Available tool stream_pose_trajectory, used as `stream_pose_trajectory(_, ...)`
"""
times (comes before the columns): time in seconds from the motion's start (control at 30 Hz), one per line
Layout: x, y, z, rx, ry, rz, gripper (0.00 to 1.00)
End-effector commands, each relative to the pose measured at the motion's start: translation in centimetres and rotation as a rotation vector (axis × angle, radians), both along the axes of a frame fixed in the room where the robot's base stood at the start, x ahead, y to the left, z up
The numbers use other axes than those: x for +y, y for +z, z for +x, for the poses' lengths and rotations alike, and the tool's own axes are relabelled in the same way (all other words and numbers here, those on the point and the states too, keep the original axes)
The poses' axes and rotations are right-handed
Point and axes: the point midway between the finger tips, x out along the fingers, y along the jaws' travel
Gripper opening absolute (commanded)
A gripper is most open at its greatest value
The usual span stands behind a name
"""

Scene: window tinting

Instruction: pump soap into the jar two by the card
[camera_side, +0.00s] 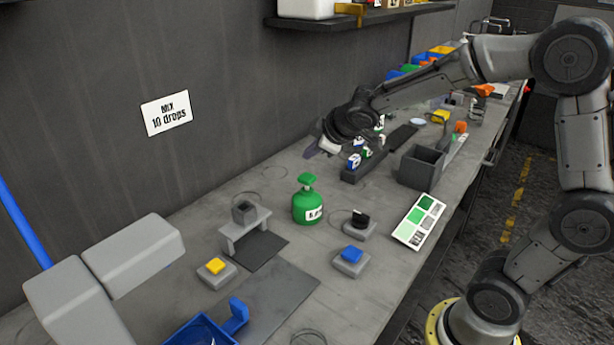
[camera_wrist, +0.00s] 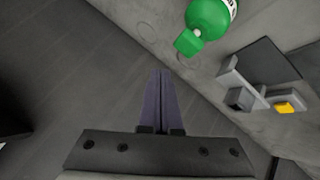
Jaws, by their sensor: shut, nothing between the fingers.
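A green pump bottle (camera_side: 308,205) with a white label stands upright on the bench; it also shows in the wrist view (camera_wrist: 209,17). The card (camera_side: 166,112) on the wall reads "Mix 10 drops". A small grey open cup (camera_side: 244,211) sits on a little grey stand, also in the wrist view (camera_wrist: 239,98). I cannot tell whether it is jar two. My gripper (camera_side: 320,149) is shut and empty, in the air behind the bottle near the wall. In the wrist view its fingers (camera_wrist: 162,74) are together, apart from the green pump head.
Yellow (camera_side: 216,266), blue (camera_side: 351,254) and black-topped (camera_side: 360,218) buttons or blocks sit on grey bases. A colour chart (camera_side: 418,221) lies at the bench's right edge. A grey bin (camera_side: 421,167) and a rack of labelled bottles (camera_side: 361,171) stand beyond. A blue tray (camera_side: 202,331) is in front.

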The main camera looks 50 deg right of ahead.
Motion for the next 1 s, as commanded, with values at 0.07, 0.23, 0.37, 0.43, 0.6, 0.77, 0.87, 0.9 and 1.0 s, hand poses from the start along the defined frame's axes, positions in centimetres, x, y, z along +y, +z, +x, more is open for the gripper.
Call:
stream_pose_trajectory(0.07,0.0,-0.9,0.0,0.0,0.001,-0.001,0.0)
stream_pose_trajectory(0.23,0.0,-2.3,0.0,-0.001,0.0,0.0,0.0)
stream_pose_trajectory(0.37,0.0,-2.9,0.0,-0.001,0.0,0.0,0.0)
stream_pose_trajectory(0.43,0.0,-3.0,0.0,-0.002,0.0,0.0,0.0)
stream_pose_trajectory(0.6,0.0,-3.1,0.0,-0.002,0.0,0.0,0.0)
stream_pose_trajectory(0.77,0.0,-3.1,0.0,-0.002,0.0,0.0,0.0)
stream_pose_trajectory(0.87,0.0,-3.1,0.0,-0.001,0.0,0.001,0.0)
stream_pose_trajectory(0.9,0.0,-3.1,0.0,-0.001,0.0,0.001,0.0)
stream_pose_trajectory(1.0,0.0,-3.1,0.0,-0.001,0.0,0.001,0.0)
